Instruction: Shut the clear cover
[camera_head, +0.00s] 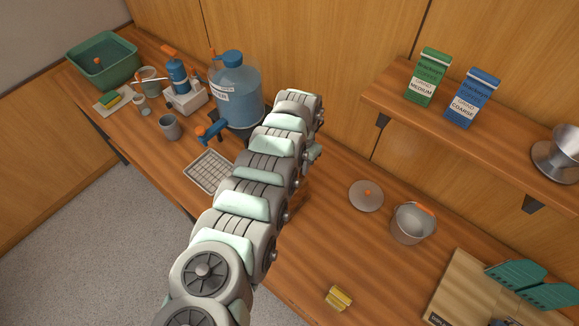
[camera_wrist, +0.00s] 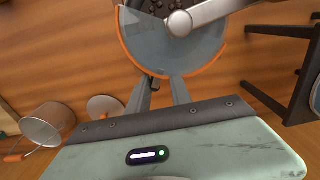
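In the wrist view a clear round cover (camera_wrist: 192,57) with an orange rim is at the top centre, cut off by the frame edge. Dark beans (camera_wrist: 168,6) show at its top, and a grey metal bar crosses over it. My gripper (camera_wrist: 161,80) points at the orange rim; its two fingers show a gap between them, and nothing is clearly held. The tips lie close to the rim, and I cannot tell whether they touch it. In the head view my arm hides the cover and my gripper.
A blue water jug (camera_head: 236,90) stands left of my arm, above a wire drip tray (camera_head: 209,172). A round lid (camera_head: 366,196) and a metal pot (camera_head: 409,225) are on the counter to the right. A shelf (camera_head: 395,112) holds green and blue packets. A dark stand (camera_wrist: 298,85) is at the wrist view's right.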

